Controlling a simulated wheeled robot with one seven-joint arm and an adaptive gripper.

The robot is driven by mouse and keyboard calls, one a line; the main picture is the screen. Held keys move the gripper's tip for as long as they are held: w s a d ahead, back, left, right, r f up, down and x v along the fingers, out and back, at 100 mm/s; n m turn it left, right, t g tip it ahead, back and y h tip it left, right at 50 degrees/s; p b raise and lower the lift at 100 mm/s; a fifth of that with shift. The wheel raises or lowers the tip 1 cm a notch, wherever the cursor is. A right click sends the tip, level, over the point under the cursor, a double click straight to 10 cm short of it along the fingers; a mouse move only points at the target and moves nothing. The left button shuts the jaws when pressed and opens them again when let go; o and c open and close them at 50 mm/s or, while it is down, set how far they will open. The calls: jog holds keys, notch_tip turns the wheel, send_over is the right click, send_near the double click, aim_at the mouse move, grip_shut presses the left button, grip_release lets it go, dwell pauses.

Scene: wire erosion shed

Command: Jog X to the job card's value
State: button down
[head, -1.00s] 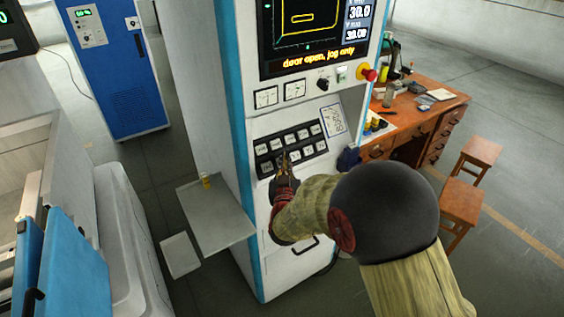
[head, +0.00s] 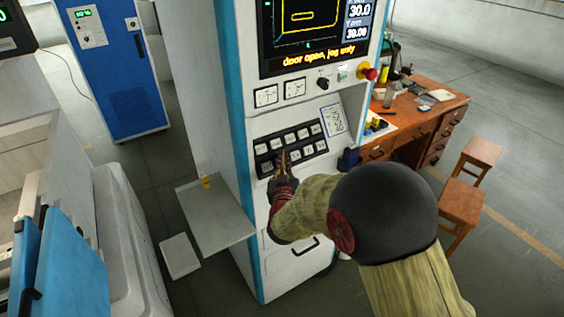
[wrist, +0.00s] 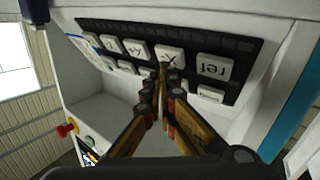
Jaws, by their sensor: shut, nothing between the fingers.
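The black keypad (head: 290,148) with two rows of pale keys is on the sloped front of the white and blue machine cabinet. My gripper (head: 283,156) is shut and empty, its tips at the keypad's lower row. In the wrist view my gripper (wrist: 161,72) points at the edge of a key marked with an X (wrist: 169,55), beside the "ref" key (wrist: 212,67); the lettering appears upside down. I cannot tell whether the tips touch it. The screen (head: 312,30) reads 30.0 and 30.00 with "door open, jog only". A card (head: 332,120) with writing too small to read is right of the keypad.
A red stop button (head: 368,74) and a black knob (head: 323,84) sit above the keypad. A grey shelf (head: 215,215) stands out at the cabinet's left. A wooden desk (head: 425,120) and two stools (head: 462,210) are at the right.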

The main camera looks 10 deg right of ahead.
jog(key=shift+w+a+f+b, duration=0.1)
jog(key=shift+w+f+b, duration=0.15)
jog(key=shift+w+b, duration=0.05)
dwell(0.5)
jog(key=shift+s, duration=0.1)
jog(key=shift+s+d+r, duration=0.2)
jog(key=shift+s+r, duration=0.3)
jog(key=shift+s, duration=0.05)
dwell(0.4)
jog(key=s+r+p, duration=0.1)
jog(key=s, duration=0.1)
jog(key=s+d+r+p, duration=0.1)
jog(key=s+r, duration=0.1)
jog(key=shift+d, duration=0.1)
jog(key=shift+w, duration=0.1)
dwell(2.5)
